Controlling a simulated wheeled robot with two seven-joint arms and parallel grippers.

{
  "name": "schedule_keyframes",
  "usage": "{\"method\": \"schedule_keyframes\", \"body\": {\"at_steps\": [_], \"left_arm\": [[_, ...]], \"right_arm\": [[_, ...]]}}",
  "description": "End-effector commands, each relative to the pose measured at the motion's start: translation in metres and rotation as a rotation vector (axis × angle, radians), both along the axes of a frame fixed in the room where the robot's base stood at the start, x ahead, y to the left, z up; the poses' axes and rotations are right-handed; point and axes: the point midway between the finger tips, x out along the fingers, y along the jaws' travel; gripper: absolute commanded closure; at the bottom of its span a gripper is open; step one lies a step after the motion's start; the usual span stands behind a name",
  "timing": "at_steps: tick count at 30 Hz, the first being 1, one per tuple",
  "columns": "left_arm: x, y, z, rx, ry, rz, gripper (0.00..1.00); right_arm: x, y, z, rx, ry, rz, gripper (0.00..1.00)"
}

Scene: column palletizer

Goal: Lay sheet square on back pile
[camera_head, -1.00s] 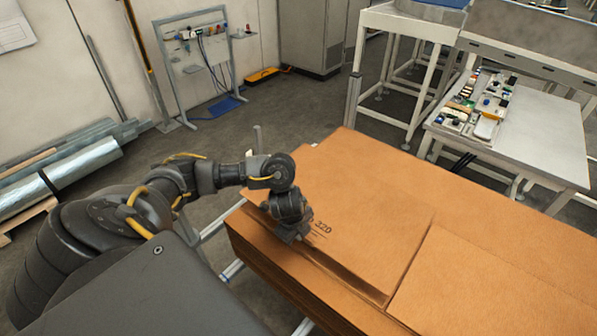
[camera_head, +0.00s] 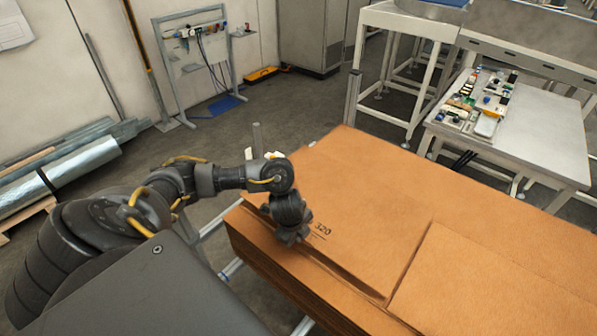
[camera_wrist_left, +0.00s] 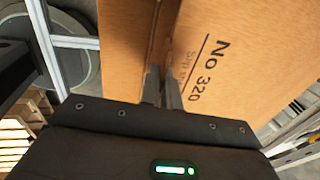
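A brown cardboard sheet (camera_head: 355,205) printed "320" lies over the back part of the cardboard stack, its near left edge along a narrow step. In the left wrist view the sheet (camera_wrist_left: 235,70) reads "No 320", and its edge runs up from my fingers. My left gripper (camera_head: 289,238) points down at this near left edge, beside the print. In the left wrist view the two fingers of the gripper (camera_wrist_left: 162,80) are close together with the sheet's edge between them. The fingertips are hidden in the head view. My right gripper is out of view.
A second cardboard surface (camera_head: 490,285) lies to the front right, with a seam between it and the sheet. A grey table (camera_head: 545,140) with small parts stands behind right. A white frame stand (camera_head: 410,25) is at the back. Open floor (camera_head: 270,110) lies behind left.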

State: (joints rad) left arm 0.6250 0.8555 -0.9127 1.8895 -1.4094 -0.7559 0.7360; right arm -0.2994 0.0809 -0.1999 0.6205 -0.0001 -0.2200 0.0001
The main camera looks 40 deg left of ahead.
Motion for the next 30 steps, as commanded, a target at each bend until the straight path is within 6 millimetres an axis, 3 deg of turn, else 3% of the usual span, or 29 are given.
{"method": "schedule_keyframes", "body": {"at_steps": [30], "left_arm": [[0.0, 0.0, -0.01, -0.001, -0.001, 0.0, 1.0]], "right_arm": [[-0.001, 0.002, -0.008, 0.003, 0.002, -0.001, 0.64]]}}
